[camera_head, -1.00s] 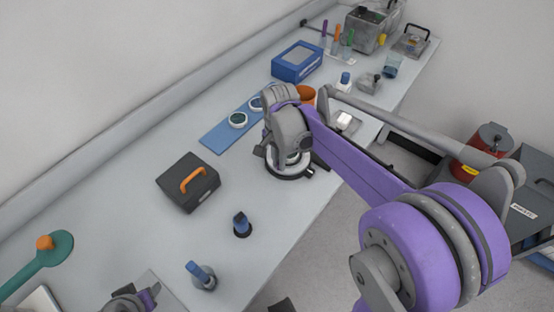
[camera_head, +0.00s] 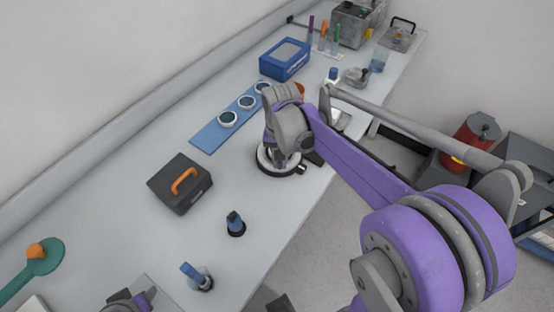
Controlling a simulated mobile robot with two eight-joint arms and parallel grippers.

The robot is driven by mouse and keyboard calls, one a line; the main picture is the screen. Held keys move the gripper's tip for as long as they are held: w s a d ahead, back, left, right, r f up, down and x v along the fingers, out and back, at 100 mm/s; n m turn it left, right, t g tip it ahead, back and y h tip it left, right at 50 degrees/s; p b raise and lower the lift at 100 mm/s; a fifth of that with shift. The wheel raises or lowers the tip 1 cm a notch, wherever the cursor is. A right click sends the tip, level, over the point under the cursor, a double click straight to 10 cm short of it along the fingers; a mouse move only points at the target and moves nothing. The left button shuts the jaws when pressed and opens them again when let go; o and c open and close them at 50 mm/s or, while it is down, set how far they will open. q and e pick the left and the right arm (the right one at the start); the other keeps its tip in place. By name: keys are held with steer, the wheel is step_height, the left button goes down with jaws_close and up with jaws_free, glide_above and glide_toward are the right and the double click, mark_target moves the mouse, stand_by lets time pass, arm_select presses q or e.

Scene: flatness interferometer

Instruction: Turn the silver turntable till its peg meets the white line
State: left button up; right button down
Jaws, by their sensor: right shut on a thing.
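The silver turntable (camera_head: 265,160) sits on a dark round base on the bench, near the front edge. My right arm reaches over it from the right, and my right gripper (camera_head: 276,158) is down at the turntable, shut on a part of it, likely the peg. The peg and the white line are hidden behind the gripper or too small to make out. Part of my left gripper (camera_head: 143,300) shows at the bottom edge; its fingers cannot be made out.
A blue strip with several round dishes (camera_head: 209,138) lies behind the turntable. A black case with an orange handle (camera_head: 180,195) stands to its left. A blue box (camera_head: 285,60) is further back. Bench between them is clear.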

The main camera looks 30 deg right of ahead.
mark_target(295, 161)
steer(key=shift+s+d+n, duration=0.2)
steer(key=shift+d+n, duration=0.45)
steer(key=shift+n, duration=0.65)
steer(key=shift+s+d+n, duration=0.15)
steer(key=shift+d+n, duration=0.5)
steer(key=shift+n, duration=0.65)
steer(key=shift+w+d+n, duration=0.1)
steer(key=shift+d+n, duration=0.5)
steer(key=shift+n, duration=0.65)
steer(key=shift+w+d+n, duration=0.1)
steer(key=shift+d+n, duration=0.45)
steer(key=shift+n, duration=0.7)
steer(key=shift+d, duration=0.1)
steer(key=c, duration=0.9)
jaws_free()
steer(key=shift+o, duration=0.2)
arm_select(q)
steer(key=shift+w+r+p, duration=0.1)
steer(key=shift+r+p, duration=0.3)
steer(key=shift+r, duration=0.05)
arm_select(e)
step_height(295, 161, up, 11)
